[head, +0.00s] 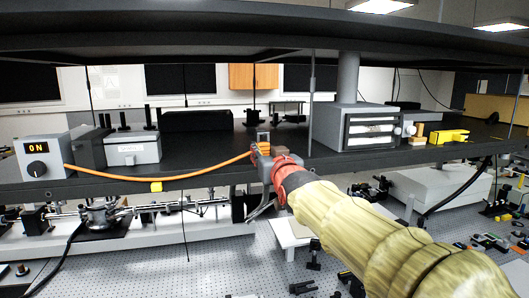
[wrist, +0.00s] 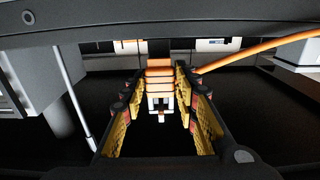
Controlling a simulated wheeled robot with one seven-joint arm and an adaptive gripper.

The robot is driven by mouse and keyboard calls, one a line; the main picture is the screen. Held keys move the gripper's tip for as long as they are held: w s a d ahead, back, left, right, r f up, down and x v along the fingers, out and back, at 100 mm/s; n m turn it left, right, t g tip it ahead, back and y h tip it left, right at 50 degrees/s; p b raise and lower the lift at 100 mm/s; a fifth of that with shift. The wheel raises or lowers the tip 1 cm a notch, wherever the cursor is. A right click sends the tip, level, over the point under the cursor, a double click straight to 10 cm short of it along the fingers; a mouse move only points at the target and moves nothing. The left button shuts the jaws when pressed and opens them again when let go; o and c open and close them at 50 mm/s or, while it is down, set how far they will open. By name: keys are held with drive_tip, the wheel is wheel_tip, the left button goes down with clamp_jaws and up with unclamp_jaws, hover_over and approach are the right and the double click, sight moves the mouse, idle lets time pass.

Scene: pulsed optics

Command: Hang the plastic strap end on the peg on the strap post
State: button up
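The orange strap (head: 205,169) runs from the grey box on the left, sags along the shelf front and rises to my gripper (head: 262,150). Its end piece, a ribbed orange block with a white plastic tip (wrist: 160,84), sits between my yellow-padded fingers (wrist: 162,90) in the wrist view. The fingers appear closed on its two sides. In the wrist view the strap leaves past the right finger towards the upper right. My gripper is at the shelf's front edge. I cannot make out the strap post or its peg in either view.
The grey box (head: 41,157) with a lit "ON" display stands at the shelf's left. A grey instrument (head: 356,122) stands right of my gripper, with yellow parts (head: 448,136) farther right. The upper shelf (head: 200,40) hangs overhead. A perforated optics table (head: 225,262) lies below.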

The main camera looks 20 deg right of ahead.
drive_tip(key=o, duration=0.4)
drive_tip(key=shift+c, duration=0.2)
drive_tip(key=s, duration=1.2)
